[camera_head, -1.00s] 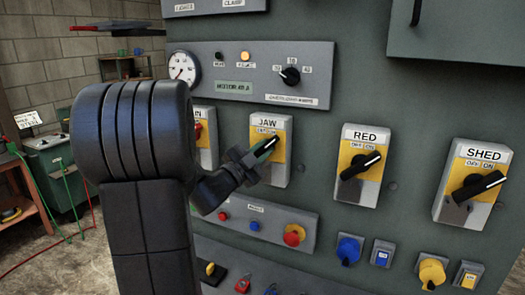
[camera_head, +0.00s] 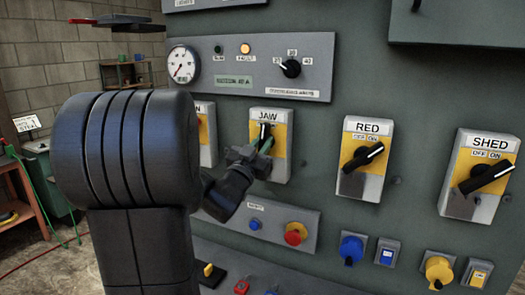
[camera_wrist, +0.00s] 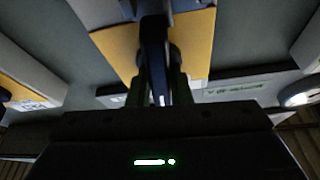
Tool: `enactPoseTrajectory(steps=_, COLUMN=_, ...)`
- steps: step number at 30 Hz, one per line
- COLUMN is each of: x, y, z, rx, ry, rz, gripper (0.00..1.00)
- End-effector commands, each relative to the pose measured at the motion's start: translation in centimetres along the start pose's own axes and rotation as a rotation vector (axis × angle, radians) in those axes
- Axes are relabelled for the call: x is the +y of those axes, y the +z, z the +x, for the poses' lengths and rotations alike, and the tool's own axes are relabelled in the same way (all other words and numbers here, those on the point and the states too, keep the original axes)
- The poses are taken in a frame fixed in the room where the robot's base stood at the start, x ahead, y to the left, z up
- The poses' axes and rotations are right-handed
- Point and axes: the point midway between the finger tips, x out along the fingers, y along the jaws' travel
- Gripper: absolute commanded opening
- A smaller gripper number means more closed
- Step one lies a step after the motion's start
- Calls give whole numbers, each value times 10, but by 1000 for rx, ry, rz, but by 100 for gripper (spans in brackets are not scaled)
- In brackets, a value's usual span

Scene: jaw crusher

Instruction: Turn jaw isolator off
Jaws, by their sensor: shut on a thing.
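The jaw isolator (camera_head: 281,156) is a grey box with a yellow plate and a "JAW" label, on the panel in the head view. Its black handle (camera_head: 264,131) with a pale tip points nearly straight up, close to upright. My gripper (camera_head: 258,156) is at the handle from below left, shut on it. In the wrist view the dark handle (camera_wrist: 153,50) runs between the two fingers in front of the yellow plate (camera_wrist: 195,45). The fingers hide the lower part of the handle and most of the knob. The small off and on lettering is partly covered.
To the right are the RED isolator (camera_head: 360,187) and the SHED isolator (camera_head: 462,205), both with handles slanting up right. Another isolator (camera_head: 207,140) is partly hidden behind my arm. Below is a button strip (camera_head: 275,229). A gauge panel (camera_head: 262,66) sits above.

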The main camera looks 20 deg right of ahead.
Motion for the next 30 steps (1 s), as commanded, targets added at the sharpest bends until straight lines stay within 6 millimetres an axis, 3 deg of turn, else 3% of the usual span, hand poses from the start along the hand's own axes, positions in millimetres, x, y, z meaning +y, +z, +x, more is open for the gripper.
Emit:
enactPoseTrajectory(steps=18, x=1, y=3, z=-2, rx=-5, ry=-221, rz=-535, gripper=0)
enactPoseTrajectory(steps=30, x=0, y=3, z=-2, rx=-6, ry=-323, rz=-777, gripper=0)
